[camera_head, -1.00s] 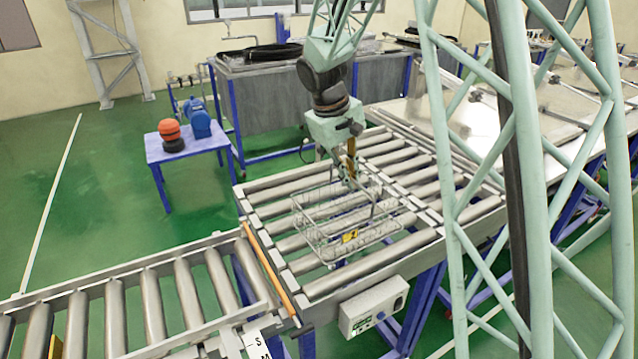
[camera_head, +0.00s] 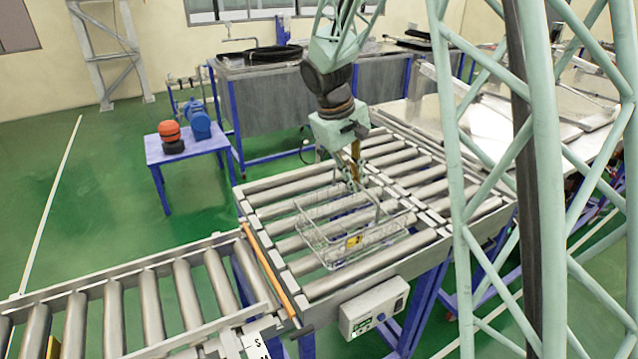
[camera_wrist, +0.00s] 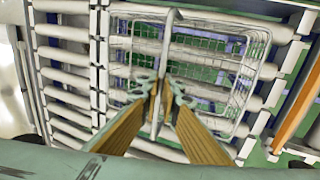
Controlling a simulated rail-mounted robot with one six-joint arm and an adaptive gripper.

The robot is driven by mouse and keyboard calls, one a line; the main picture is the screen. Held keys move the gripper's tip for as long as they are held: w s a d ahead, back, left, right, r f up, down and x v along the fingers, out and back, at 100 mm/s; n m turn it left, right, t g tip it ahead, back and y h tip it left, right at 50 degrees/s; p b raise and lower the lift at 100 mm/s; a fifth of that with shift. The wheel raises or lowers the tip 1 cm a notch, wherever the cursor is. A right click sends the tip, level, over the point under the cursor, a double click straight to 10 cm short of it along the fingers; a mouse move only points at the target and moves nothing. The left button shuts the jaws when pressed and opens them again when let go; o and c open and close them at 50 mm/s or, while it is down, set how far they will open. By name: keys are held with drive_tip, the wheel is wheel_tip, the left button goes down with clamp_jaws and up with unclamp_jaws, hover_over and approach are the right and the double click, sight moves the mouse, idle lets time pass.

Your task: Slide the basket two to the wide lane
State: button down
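The wire basket (camera_head: 350,240) carries a yellow label with a 2 and sits on the roller table (camera_head: 262,183). In the wrist view the basket (camera_wrist: 245,90) lies over the longer rollers, close beside a metal dividing rail (camera_wrist: 98,75); shorter rollers lie on the rail's other side. My gripper (camera_head: 354,182) is above the basket at its raised handle. In the wrist view the two brown fingers of my gripper (camera_wrist: 163,88) close from both sides on the thin handle bar. The exact fingertip contact is small and partly hidden.
An orange bar (camera_head: 268,270) lies at the table's left edge, where another roller conveyor (camera_head: 150,305) meets it. A control box (camera_head: 375,308) hangs on the front side. A blue table (camera_head: 190,148) with an orange-and-blue device stands behind left.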

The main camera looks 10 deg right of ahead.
drive_tip(key=c, duration=2.8)
unclamp_jaws()
drive_tip(key=shift+r+p, duration=2.35)
drive_tip(key=shift+r, duration=1.65)
drive_tip(key=shift+r, duration=0.1)
drive_tip(key=shift+v, duration=5.9)
drive_tip(key=shift+a, duration=0.1)
